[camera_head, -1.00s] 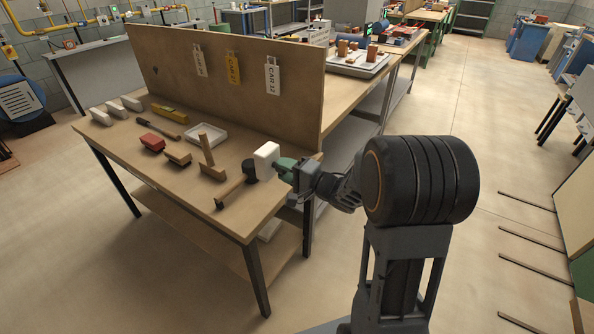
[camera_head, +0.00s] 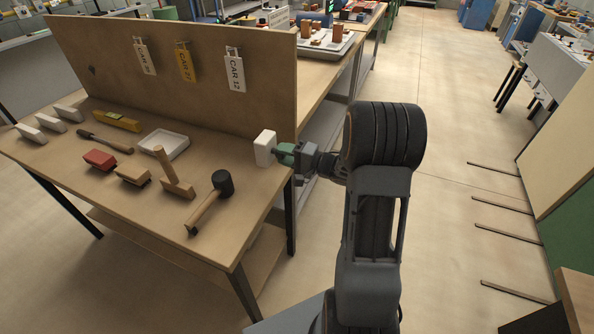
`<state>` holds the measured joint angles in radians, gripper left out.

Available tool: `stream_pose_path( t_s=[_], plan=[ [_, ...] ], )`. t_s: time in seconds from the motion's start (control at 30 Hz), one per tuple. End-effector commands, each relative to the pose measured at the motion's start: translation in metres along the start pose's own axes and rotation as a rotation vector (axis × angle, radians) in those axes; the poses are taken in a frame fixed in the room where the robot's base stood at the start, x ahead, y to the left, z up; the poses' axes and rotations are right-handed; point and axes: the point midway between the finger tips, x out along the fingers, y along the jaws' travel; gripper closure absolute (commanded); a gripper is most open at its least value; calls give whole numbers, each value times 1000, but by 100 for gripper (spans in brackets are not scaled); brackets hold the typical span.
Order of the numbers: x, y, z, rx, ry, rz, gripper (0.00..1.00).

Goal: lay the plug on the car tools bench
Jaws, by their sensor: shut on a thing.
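The plug (camera_head: 264,148), a white block, is at the tip of my gripper (camera_head: 286,153), whose green fingers are shut on it. The plug shows over the right end of the car tools bench (camera_head: 155,218), close to the end of its upright board. I cannot tell whether it touches the top or hangs above it. The bench is a wooden table with black legs. Its board (camera_head: 270,105) carries hanging tags, one reading CAR 12 (camera_head: 237,73).
On the bench lie a black-headed mallet (camera_head: 207,203), a wooden T-shaped tool (camera_head: 175,178), brushes, a red block (camera_head: 100,159), a white tray (camera_head: 178,150), a yellow level (camera_head: 118,121) and several pale blocks. Bare top remains along the front edge. Open floor (camera_head: 440,180) lies right.

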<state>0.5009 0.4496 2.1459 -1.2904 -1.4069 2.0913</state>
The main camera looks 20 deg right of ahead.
Motion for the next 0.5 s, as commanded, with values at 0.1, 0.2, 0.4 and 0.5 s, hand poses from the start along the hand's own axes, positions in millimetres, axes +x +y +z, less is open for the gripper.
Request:
stream_pose_path(
  t_s=[0.1,0.2,0.4,0.5],
  plan=[
    [-10,25,-14,4,1,1,90],
    [-16,36,-23,2,2,0,90],
    [-23,47,-31,1,2,0,90],
    [-25,52,-34,1,3,0,90]
  ],
)
